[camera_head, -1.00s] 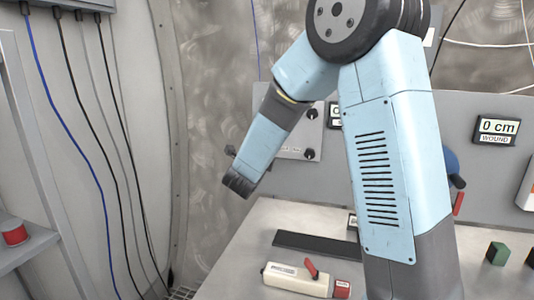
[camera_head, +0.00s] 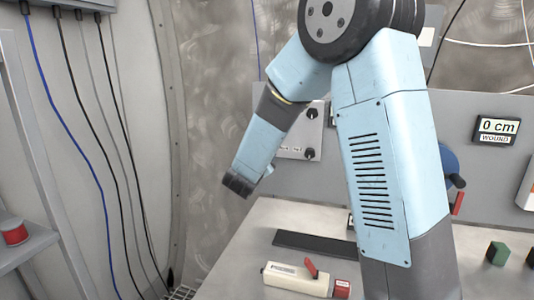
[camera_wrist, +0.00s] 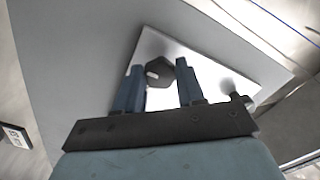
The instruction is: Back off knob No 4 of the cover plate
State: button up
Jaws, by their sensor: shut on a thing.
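The cover plate (camera_head: 297,143) is a pale panel on the grey back wall, partly hidden by my arm in the head view. It shows dark knobs at its right side, an upper one (camera_head: 312,113) and a lower one (camera_head: 310,154). In the wrist view the plate (camera_wrist: 150,45) fills the middle, tilted. My gripper (camera_wrist: 158,67) has its two blue fingers on either side of a dark knob (camera_wrist: 158,72) with a white mark, and is shut on it. I cannot read this knob's number. Another knob (camera_wrist: 232,87) sits right of the fingers.
The bench holds a black flat bar (camera_head: 315,245), a cream tool with a red lever (camera_head: 295,278) and a green block (camera_head: 497,253). Cables hang at left, above a shelf with a red spool (camera_head: 14,232).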

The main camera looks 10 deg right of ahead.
jog(key=shift+a+f+n, duration=0.1)
jog(key=shift+f+n, duration=0.2)
jog(key=shift+n, duration=0.4)
jog(key=o, duration=1)
jog(key=shift+r, duration=0.15)
jog(key=shift+o, duration=0.2)
jog(key=shift+s, duration=0.1)
jog(key=v, duration=1.3)
jog(key=shift+s, duration=0.25)
jog(key=shift+a, duration=0.15)
